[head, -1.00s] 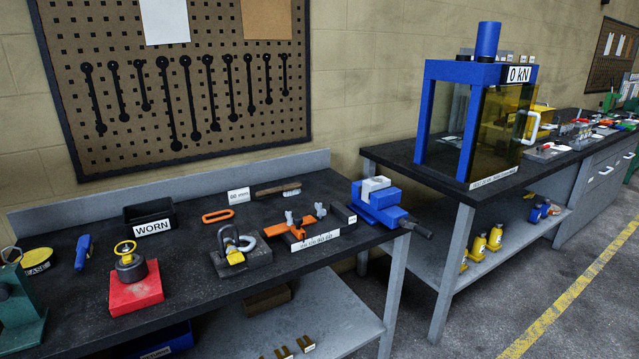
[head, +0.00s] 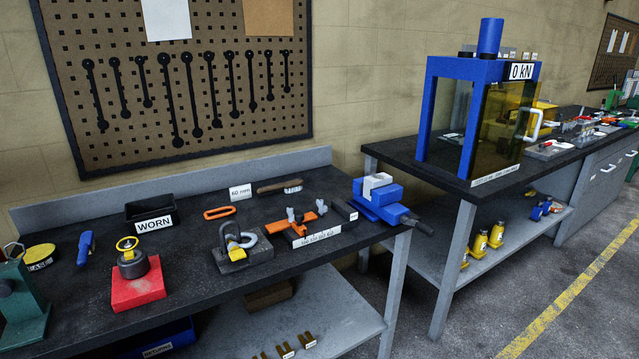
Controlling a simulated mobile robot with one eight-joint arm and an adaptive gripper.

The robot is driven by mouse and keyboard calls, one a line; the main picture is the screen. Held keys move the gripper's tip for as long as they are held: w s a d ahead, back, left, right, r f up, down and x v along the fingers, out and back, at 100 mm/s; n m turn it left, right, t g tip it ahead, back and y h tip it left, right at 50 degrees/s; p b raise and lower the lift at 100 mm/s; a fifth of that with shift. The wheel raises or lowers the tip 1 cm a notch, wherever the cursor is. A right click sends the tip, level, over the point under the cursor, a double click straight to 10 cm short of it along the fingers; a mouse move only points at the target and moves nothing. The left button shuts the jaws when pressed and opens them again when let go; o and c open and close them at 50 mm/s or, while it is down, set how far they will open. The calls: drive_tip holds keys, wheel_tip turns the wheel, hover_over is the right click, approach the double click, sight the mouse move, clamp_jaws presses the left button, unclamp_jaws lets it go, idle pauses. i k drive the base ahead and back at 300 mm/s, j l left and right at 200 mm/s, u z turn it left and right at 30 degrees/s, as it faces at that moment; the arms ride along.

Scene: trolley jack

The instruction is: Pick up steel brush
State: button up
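The steel brush (head: 279,186) lies flat near the back of the dark workbench (head: 190,285). It has a brown wooden handle on the left and pale bristles showing at its right end. It lies behind the orange clamp piece and to the right of a small "60 mm" sign (head: 240,192). Nothing covers it in the head view. My gripper is not in the head view.
A blue vise (head: 378,198) stands at the bench's right end. An orange clamp (head: 305,223), a shackle on a block (head: 238,247), an orange link (head: 219,212) and a black WORN bin (head: 151,215) stand nearby. A blue press (head: 470,115) stands on the right bench.

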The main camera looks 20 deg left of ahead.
sight(294, 186)
drive_tip(key=i+j, duration=1.7)
drive_tip(key=i, duration=0.25)
